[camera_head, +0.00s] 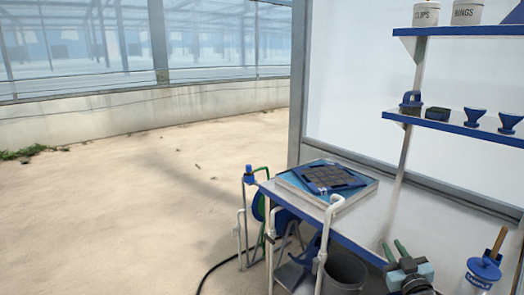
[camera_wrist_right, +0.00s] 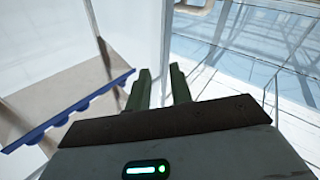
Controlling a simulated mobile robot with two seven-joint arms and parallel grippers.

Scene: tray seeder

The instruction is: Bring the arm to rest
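My right gripper (camera_head: 394,246) is at the lower right of the head view, over the near part of the metal bench (camera_head: 375,215). Its two green fingers point up and stand apart, with nothing between them. My left gripper is not in view.
A dark-celled seed tray (camera_head: 330,178) sits in a light-blue holder on the bench. A blue-lidded jar (camera_head: 481,276) stands right of my right gripper. A blue-edged shelf (camera_head: 455,127) holds several blue items. A grey bucket (camera_head: 345,272) is below. The sandy floor (camera_head: 120,210) is largely clear.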

